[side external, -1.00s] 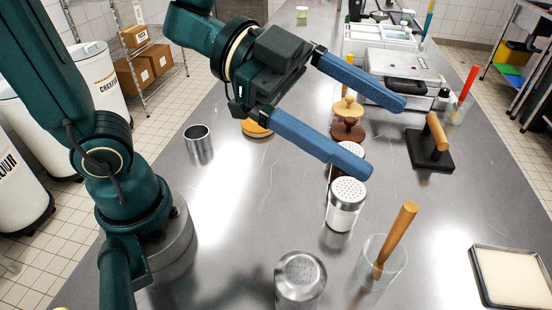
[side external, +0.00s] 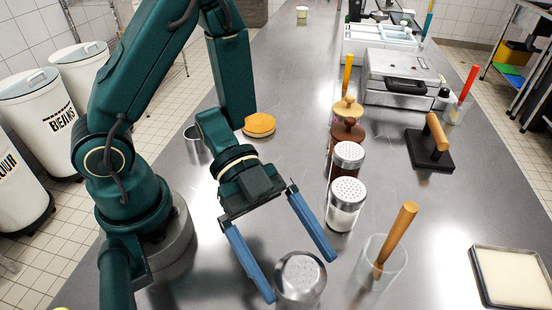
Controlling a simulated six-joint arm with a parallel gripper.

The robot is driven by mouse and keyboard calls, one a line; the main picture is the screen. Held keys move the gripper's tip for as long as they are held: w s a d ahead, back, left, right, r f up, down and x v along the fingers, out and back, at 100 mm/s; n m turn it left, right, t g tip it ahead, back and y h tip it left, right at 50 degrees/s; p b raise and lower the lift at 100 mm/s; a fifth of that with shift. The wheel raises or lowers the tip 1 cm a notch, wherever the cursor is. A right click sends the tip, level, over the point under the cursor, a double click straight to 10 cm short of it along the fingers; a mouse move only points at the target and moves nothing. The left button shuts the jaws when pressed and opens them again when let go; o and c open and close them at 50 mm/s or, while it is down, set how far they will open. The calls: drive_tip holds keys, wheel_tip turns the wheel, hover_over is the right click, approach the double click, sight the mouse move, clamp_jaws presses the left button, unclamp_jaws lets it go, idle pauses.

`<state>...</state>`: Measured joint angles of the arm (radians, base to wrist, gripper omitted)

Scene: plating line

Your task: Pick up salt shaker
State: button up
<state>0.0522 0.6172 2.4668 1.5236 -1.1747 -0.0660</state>
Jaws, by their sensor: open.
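A shaker with a perforated metal lid and white contents, which looks like the salt shaker (side external: 343,212), stands upright on the steel counter in the side external view. Another perforated-lid shaker (side external: 347,158) with darker contents stands just behind it. My gripper (side external: 297,273) is open and empty, pointing down toward the front. In the picture its blue fingers lie on either side of the metal shaker's top; contact cannot be told. The salt shaker is right of the right finger.
A glass (side external: 397,268) with a wooden-handled tool stands right of the metal shaker. A steel cup (side external: 195,150) and a bun-like item (side external: 259,125) are behind the arm. A black press (side external: 429,153) and a tray (side external: 482,277) are on the right.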

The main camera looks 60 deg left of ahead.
sight(314, 308)
drive_tip(key=shift+f, duration=1.55)
drive_tip(key=shift+x, duration=2.6)
drive_tip(key=c, duration=1.3)
drive_tip(key=shift+c, duration=0.5)
drive_tip(key=shift+r, duration=0.15)
